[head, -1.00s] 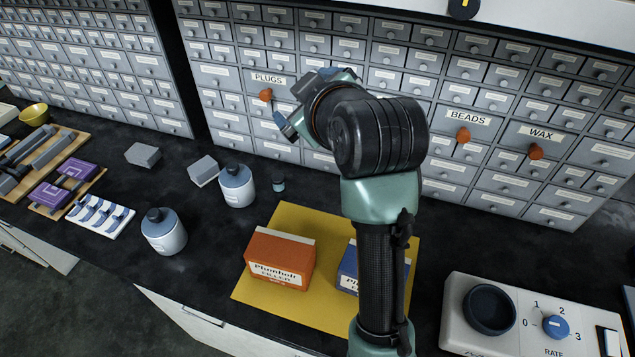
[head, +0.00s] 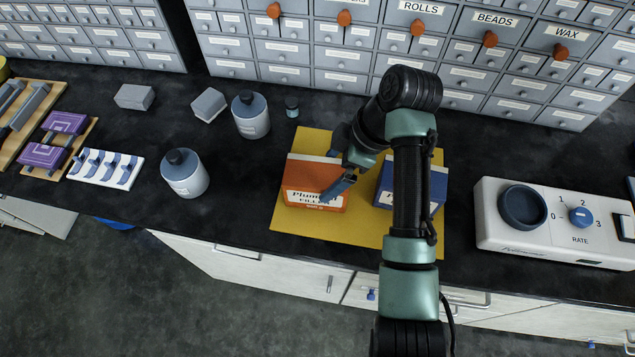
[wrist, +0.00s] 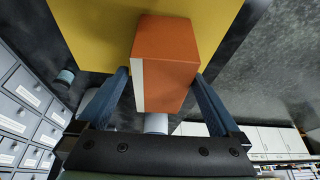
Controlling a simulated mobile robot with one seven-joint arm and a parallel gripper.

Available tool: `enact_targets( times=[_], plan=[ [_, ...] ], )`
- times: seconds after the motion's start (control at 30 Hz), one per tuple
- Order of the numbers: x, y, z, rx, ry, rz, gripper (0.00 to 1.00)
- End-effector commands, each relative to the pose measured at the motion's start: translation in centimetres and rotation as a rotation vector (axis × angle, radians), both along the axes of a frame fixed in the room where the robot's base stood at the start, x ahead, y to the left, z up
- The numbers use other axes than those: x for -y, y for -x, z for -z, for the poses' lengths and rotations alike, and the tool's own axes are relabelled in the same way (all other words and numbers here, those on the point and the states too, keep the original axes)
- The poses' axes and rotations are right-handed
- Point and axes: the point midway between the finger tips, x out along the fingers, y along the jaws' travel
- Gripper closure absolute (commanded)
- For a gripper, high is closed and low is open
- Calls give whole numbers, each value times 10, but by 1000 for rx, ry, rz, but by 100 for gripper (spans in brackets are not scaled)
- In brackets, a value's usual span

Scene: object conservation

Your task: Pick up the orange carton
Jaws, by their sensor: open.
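The orange carton (head: 309,177) stands on the yellow mat (head: 290,244), left of a blue carton (head: 437,188) that is partly hidden behind my arm. My gripper (head: 343,172) is at the orange carton in the head view, one blue finger crossing the front of its label. In the wrist view the orange carton (wrist: 166,60) lies between my two open fingers (wrist: 162,88), with its orange top and a white side strip showing. The left finger is close to the white side and the right finger close to the orange side; I cannot tell whether either touches.
A white dial unit (head: 552,221) is on the right. Labelled drawers (head: 340,60) line the back. The black counter's front edge is close to the mat.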

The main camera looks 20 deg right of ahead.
Motion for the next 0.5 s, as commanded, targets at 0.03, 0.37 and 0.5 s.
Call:
enact_targets(
  times=[0.03,0.37,0.5],
  plan=[
    [-1,0,2,-1,0,0,0],
    [-19,-7,39,-2,1,-2,0],
    [-22,-9,49,0,1,-1,0]
  ],
)
